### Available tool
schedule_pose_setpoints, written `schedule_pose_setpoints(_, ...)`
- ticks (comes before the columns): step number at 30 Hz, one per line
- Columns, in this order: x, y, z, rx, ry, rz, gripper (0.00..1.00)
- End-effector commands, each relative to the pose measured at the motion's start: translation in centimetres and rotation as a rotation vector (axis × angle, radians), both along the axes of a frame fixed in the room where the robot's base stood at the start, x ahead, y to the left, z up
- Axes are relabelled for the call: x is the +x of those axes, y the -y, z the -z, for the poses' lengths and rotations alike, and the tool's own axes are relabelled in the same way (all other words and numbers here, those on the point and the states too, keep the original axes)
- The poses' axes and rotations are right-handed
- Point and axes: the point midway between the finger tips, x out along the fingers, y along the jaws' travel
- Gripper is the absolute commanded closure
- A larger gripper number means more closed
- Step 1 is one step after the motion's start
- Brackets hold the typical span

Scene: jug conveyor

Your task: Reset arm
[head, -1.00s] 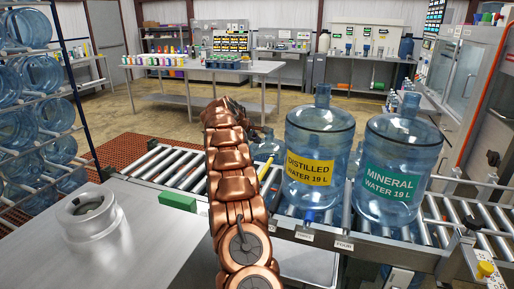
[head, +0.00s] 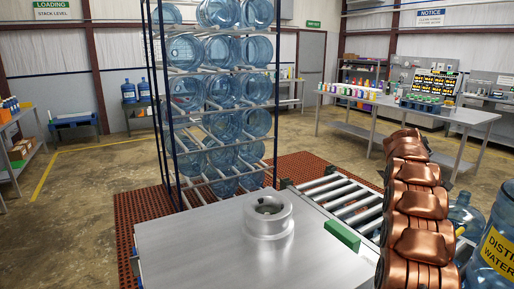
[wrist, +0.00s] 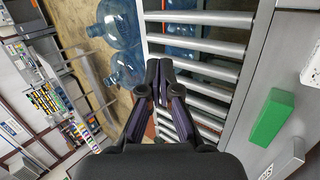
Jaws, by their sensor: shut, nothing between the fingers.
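My gripper (wrist: 159,98) is in the wrist view, its dark fingers shut with nothing between them, in front of the roller conveyor. In the head view my copper-coloured arm stands at the right and the gripper is hidden. The roller conveyor (head: 335,196) runs behind the steel table; its rollers also show in the wrist view (wrist: 205,47). A large blue jug with a yellow distilled water label (head: 494,250) is cut off at the right edge of the head view.
A rack of empty blue jugs (head: 170,110) stands behind.

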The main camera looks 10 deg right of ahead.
Motion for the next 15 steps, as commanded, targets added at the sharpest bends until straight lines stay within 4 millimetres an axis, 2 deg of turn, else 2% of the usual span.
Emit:
schedule_pose_setpoints(1, 0.2, -1.9, -0.6, 0.019, 0.011, -0.006, 1.00)
schedule_pose_setpoints(8, 0.2, -10.4, -1.2, 0.120, 0.037, -0.013, 1.00)
schedule_pose_setpoints(15, -1.7, -19.2, -1.5, 0.224, 0.050, -0.009, 1.00)
